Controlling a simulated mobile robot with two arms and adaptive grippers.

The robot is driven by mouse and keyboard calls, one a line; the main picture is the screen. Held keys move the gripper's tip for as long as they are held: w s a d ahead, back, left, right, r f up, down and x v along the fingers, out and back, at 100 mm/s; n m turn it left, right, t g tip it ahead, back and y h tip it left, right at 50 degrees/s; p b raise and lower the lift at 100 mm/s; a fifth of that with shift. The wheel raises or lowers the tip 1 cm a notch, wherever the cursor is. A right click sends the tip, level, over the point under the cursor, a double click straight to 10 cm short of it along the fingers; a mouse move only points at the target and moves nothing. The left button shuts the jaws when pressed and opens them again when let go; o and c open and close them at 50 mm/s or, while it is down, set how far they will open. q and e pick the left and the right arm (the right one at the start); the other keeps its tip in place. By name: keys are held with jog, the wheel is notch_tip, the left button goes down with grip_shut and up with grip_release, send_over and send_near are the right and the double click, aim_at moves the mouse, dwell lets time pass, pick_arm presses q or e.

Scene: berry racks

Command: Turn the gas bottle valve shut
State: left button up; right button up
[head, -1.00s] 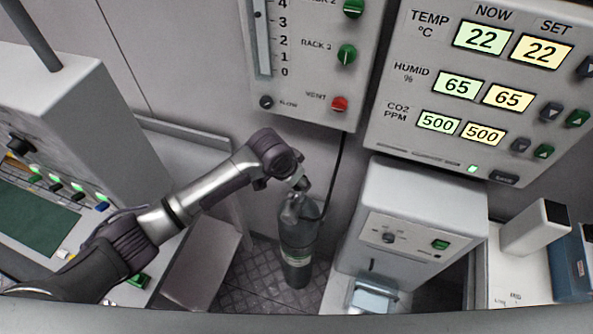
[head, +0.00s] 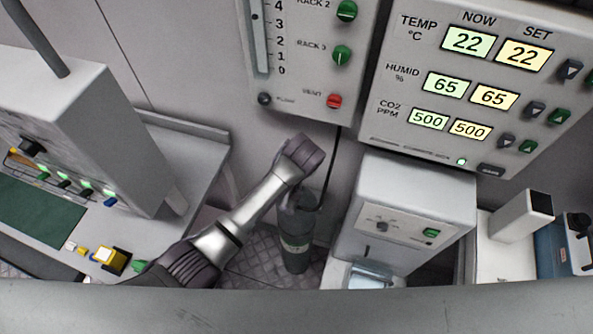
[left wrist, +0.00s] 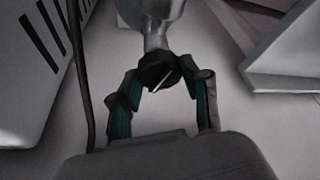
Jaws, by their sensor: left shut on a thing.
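The gas bottle (head: 296,248) is a dark grey-green cylinder standing upright on the floor, against the back wall. In the head view my left arm covers part of its top, and the valve and fingers cannot be made out there. In the left wrist view the bottle's pale neck (left wrist: 157,38) comes in from the top and ends in a dark round valve knob (left wrist: 158,70) with a white line across its face. My left gripper (left wrist: 162,82) is shut on this knob, one finger on each side. My right gripper is not in view.
A white cabinet (head: 415,200) stands close right of the bottle. A grey control bench (head: 75,140) is on the left. The climate panel (head: 480,90) and the rack panel (head: 308,60) hang above. A dark hose (left wrist: 82,75) shows in the left wrist view.

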pick_arm(q)
jog(key=shift+n, duration=0.6)
jog(key=shift+y, duration=0.3)
jog(key=o, duration=1.2)
jog(key=shift+c, duration=0.2)
